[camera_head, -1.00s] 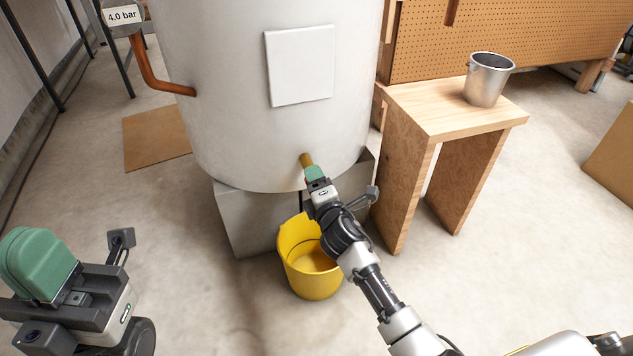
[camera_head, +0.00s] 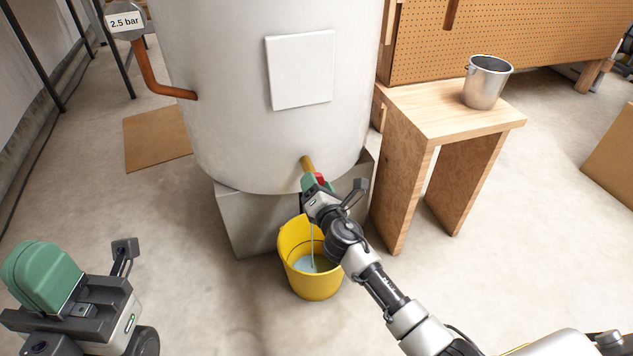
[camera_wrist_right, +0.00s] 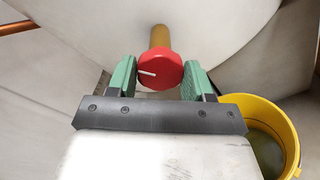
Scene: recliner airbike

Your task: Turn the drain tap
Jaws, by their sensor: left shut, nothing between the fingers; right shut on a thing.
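The drain tap has a red round knob (camera_wrist_right: 161,71) with a white mark, on a brass pipe (camera_head: 307,163) at the tank's lower front. My right gripper (camera_wrist_right: 160,76) is shut on the red knob, one green finger on each side; in the head view (camera_head: 318,182) it partly hides the knob. The white mark points left in the wrist view. A thin stream of water (camera_head: 312,243) falls into the yellow bucket (camera_head: 310,283), with water at its bottom. The gauge (camera_head: 125,21) reads 2.5 bar. My left gripper (camera_head: 42,275) is shut and empty at lower left.
The large pale tank (camera_head: 230,120) stands on a grey block (camera_head: 243,222). A wooden table (camera_head: 435,110) with a metal pail (camera_head: 487,82) stands at right. A cardboard sheet (camera_head: 155,137) lies on the floor at left. The floor in front is clear.

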